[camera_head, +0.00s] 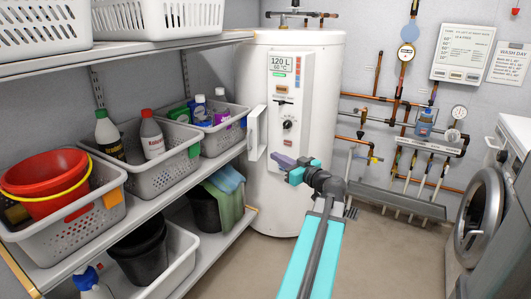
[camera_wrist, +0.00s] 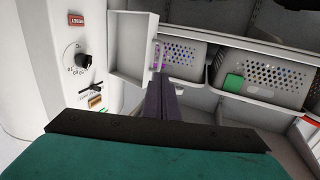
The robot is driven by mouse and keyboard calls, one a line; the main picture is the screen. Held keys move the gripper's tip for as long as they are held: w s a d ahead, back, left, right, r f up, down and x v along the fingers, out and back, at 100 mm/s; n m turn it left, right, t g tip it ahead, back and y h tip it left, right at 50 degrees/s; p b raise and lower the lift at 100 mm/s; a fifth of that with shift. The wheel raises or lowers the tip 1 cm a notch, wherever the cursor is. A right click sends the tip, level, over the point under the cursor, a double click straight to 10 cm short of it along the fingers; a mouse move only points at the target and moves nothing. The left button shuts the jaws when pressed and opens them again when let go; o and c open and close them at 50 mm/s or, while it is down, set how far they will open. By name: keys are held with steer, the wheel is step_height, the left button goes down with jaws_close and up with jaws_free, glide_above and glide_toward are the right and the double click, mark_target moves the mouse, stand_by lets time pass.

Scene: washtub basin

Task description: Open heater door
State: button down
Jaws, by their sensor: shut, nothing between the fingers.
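The white water heater (camera_head: 310,190) stands upright at the back, with a control panel (camera_head: 285,85) on its front. Its small white door (camera_head: 257,133) is swung out to the left, and the dial (camera_head: 288,125) and a small lever are uncovered. In the wrist view the open door (camera_wrist: 130,50) stands out from the heater, left of the fingertips. My gripper (camera_head: 277,160) is in front of the heater, just right of and below the door. Its dark fingers (camera_wrist: 158,85) are together and empty, close to the door's lower edge; I cannot tell whether they touch it.
Shelves (camera_head: 160,222) with grey baskets (camera_head: 165,152), bottles and buckets run along the left, close beside the door. Pipes and gauges (camera_head: 406,52) cover the wall at right. A washing machine (camera_head: 495,200) stands at far right. The floor (camera_head: 400,255) between is clear.

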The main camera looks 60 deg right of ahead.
steer(key=b, duration=0.2)
glide_toward(255, 145)
steer(key=w, duration=0.2)
steer(key=w+a+r, duration=0.1)
steer(key=w, duration=0.1)
steer(key=w+r, duration=0.1)
steer(key=w, duration=0.1)
steer(key=shift+w+a+r, duration=0.15)
steer(key=shift+w+r, duration=0.1)
steer(key=shift+w, duration=0.05)
stand_by(0.3)
